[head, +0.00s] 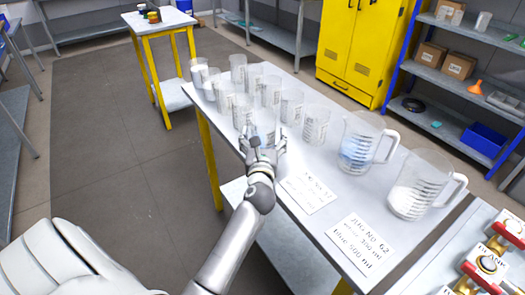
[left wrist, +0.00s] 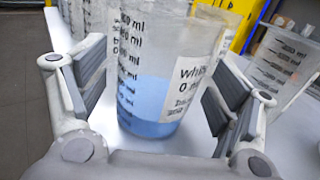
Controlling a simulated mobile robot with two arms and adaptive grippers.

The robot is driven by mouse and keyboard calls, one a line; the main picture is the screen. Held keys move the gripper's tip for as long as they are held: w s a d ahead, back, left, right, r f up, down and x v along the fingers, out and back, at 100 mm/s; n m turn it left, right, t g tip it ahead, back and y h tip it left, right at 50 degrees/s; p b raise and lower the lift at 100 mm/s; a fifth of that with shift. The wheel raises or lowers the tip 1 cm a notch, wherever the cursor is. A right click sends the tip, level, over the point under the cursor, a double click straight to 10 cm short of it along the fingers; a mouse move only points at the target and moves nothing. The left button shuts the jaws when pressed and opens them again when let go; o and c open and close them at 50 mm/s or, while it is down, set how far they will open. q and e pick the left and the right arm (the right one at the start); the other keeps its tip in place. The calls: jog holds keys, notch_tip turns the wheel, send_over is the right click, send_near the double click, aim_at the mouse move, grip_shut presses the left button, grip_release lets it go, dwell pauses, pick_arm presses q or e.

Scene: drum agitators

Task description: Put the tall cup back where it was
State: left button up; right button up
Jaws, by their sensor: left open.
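A clear graduated cup (left wrist: 150,60) with blue liquid in its lower part and a white label stands upright between the open fingers of my left gripper in the left wrist view. It looks taller than wide; its top is cut off there. In the head view my left gripper (head: 266,143) is low over the table, at the near side of the group of clear cups, and partly hides the cup (head: 268,122) in front of it. I cannot tell whether the fingers touch the cup. My right gripper is not in view.
Several clear cups (head: 316,126) stand close together on the grey table (head: 300,228). Two graduated jugs, one with blue (head: 359,145) and one with white contents (head: 415,190), stand to the right. Printed cards (head: 361,245) lie in front. Red-handled valves (head: 487,264) are at lower right.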

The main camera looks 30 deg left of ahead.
pick_arm(q)
jog(key=b+v, duration=0.1)
jog(key=v, duration=0.9)
jog(key=shift+s+d, duration=0.15)
